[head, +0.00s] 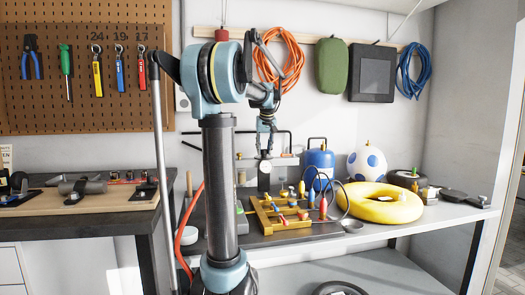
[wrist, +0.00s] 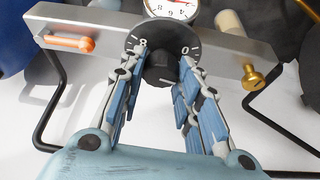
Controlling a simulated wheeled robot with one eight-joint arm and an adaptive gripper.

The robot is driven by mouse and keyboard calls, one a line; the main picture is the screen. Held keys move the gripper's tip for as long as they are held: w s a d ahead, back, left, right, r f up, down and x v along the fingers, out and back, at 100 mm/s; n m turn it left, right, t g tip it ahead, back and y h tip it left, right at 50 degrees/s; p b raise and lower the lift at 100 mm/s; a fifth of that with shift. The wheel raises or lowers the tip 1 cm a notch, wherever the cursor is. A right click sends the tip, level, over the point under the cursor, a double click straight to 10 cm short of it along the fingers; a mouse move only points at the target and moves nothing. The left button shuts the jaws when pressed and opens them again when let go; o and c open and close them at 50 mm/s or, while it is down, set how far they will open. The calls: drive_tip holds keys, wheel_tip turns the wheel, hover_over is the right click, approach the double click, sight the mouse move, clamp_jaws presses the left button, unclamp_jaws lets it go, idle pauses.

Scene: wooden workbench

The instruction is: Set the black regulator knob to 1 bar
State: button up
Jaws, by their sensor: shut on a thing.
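The black regulator knob (wrist: 160,72) sits in the middle of the wrist view, on a round dark dial (wrist: 133,45) with white marks; an 8 and a 0 can be read on it. Part of the dial is hidden by my fingers, and I cannot read the knob's setting. My gripper (wrist: 161,66) is shut on the knob, one finger on each side. A white round gauge (wrist: 172,8) is cut off at the top edge, so its reading is unclear. In the head view my gripper (head: 264,150) is at the metal regulator bar at the back of the bench.
An orange lever (wrist: 70,43) is left of the dial on the metal bar (wrist: 108,27), a brass fitting (wrist: 262,77) right. On the bench stand a wooden rack (head: 268,222), a blue tank (head: 320,160) and a yellow ring (head: 375,204). Black bent rods flank my gripper.

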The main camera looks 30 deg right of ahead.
drive_tip(key=shift+w+n+y, duration=0.1)
drive_tip(key=shift+n+y, duration=0.3)
drive_tip(key=shift+n, duration=0.7)
drive_tip(key=o, duration=1.1)
drive_tip(key=shift+c, duration=0.2)
drive_tip(key=v, duration=1.2)
drive_tip(key=shift+f, duration=0.1)
